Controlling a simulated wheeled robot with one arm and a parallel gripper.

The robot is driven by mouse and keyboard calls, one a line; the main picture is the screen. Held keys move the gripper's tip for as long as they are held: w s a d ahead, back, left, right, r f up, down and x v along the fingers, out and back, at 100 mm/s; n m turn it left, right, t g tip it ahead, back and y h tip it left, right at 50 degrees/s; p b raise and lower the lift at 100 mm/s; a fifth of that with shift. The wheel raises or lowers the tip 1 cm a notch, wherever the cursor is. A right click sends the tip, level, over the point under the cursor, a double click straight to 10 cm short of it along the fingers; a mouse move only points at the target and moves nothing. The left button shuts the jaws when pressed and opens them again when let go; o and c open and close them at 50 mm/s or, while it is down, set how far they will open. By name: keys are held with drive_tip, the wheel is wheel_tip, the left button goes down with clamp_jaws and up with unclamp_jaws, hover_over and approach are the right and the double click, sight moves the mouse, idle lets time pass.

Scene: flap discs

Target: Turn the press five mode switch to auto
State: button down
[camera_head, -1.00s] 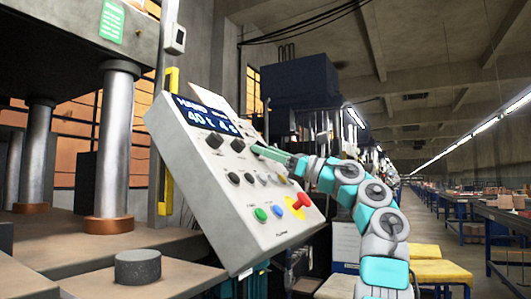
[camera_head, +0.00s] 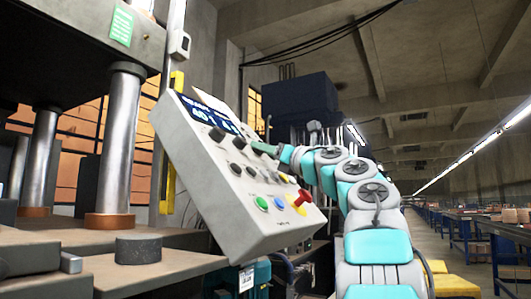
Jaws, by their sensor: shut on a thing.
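The grey sloping control panel (camera_head: 205,165) of the press stands left of the middle. It has a blue display (camera_head: 212,117) at the top and a row of black knobs below it. Two knobs show clear, the left one (camera_head: 217,133) and the middle one (camera_head: 239,142). My gripper (camera_head: 262,148) is at the right end of that row, its teal fingers against the panel face. It is shut on a switch knob there, which the fingers hide. The knob's setting and labels are too small or hidden to read.
Below the gripper are smaller black buttons, a green button (camera_head: 261,203), a blue button (camera_head: 279,202) and a red mushroom button (camera_head: 303,198). The press's steel column (camera_head: 119,140) and a dark round block (camera_head: 138,248) are at left. An aisle with tables opens at right.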

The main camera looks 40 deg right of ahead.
drive_tip(key=shift+a+r+m+g+h+p, duration=0.15)
drive_tip(key=shift+r+m+h+p, duration=0.05)
drive_tip(key=shift+m+h+p, duration=0.65)
drive_tip(key=shift+a+r+m+g+h+p, duration=0.15)
drive_tip(key=shift+m+h+p, duration=0.45)
drive_tip(key=shift+m+h, duration=0.45)
drive_tip(key=shift+h, duration=0.4)
drive_tip(key=shift+f+m+h+p, duration=0.1)
drive_tip(key=shift+m+h+p, duration=0.3)
drive_tip(key=shift+m+p, duration=0.15)
drive_tip(key=shift+f+g, duration=0.25)
drive_tip(key=shift+g, duration=0.15)
drive_tip(key=shift+c, duration=2.3)
unclamp_jaws()
drive_tip(key=shift+s+m, duration=0.15)
drive_tip(key=shift+m, duration=0.1)
drive_tip(key=shift+b+v, duration=0.65)
drive_tip(key=shift+v, duration=3.2)
